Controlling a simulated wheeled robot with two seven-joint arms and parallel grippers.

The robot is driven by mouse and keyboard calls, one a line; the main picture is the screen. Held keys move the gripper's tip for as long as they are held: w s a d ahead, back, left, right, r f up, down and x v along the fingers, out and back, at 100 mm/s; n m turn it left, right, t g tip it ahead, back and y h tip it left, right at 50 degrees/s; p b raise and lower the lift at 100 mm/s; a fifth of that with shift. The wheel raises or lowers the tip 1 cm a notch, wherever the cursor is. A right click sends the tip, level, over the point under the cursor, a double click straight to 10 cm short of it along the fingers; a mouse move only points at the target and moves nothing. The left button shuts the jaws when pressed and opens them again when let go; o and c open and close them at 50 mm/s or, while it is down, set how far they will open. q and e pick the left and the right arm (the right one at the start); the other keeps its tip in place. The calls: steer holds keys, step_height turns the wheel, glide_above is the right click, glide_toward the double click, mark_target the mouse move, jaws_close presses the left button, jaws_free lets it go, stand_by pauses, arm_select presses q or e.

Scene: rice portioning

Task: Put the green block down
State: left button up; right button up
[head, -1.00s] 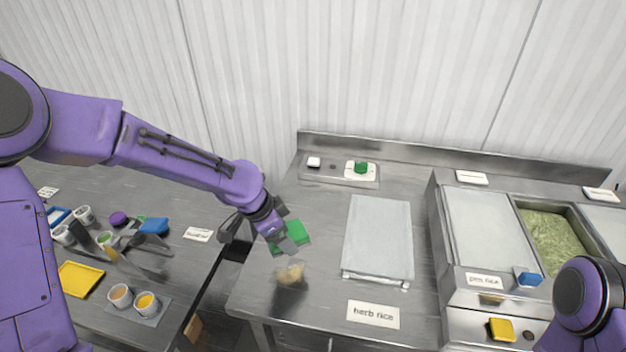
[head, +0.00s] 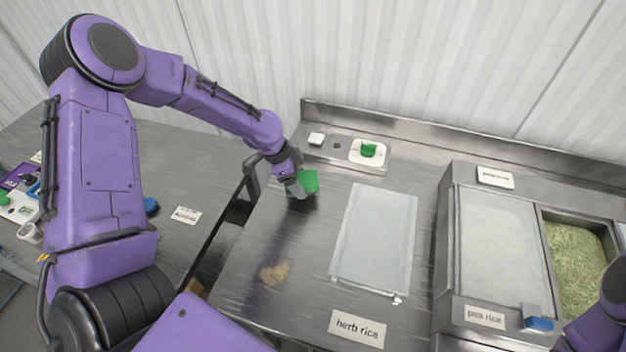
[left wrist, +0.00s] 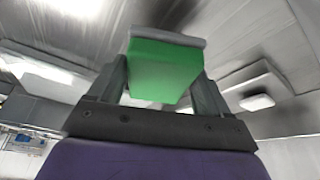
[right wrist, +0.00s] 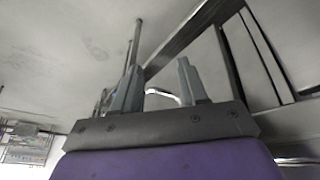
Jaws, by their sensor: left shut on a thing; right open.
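The green block (head: 308,181) is between the fingers of my left gripper (head: 295,186), over the back left part of the steel counter in the head view. In the left wrist view the green block (left wrist: 163,70) fills the space between the two fingers, with a grey edge along its far side. I cannot tell whether the block touches the counter. My right gripper (right wrist: 160,85) is open and empty in the right wrist view; in the head view only part of my right arm shows at the lower right corner.
A flat grey-white lid (head: 375,240) sits behind the "herb rice" label (head: 357,328). A plate with a green knob (head: 368,150) is at the back. The pea rice bin (head: 580,265) is at right. Counter between clump and lid is clear.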

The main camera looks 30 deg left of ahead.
arm_select(q)
steer(key=f+b, duration=0.2)
steer(key=s+f+b, duration=0.1)
steer(key=f+b, duration=0.1)
steer(key=shift+a, duration=0.15)
steer(key=shift+w, duration=0.2)
steer(key=shift+w+f, duration=0.15)
steer(key=shift+w, duration=0.15)
steer(key=o, duration=0.9)
steer(key=shift+o, duration=0.2)
steer(key=shift+s+r, duration=0.2)
steer(key=shift+r, duration=0.2)
steer(key=b+v, duration=0.2)
steer(key=v, duration=0.9)
arm_select(e)
step_height(320, 180, down, 6)
steer(key=s, duration=0.1)
steer(key=shift+s+d, duration=0.15)
steer(key=shift+d, duration=0.05)
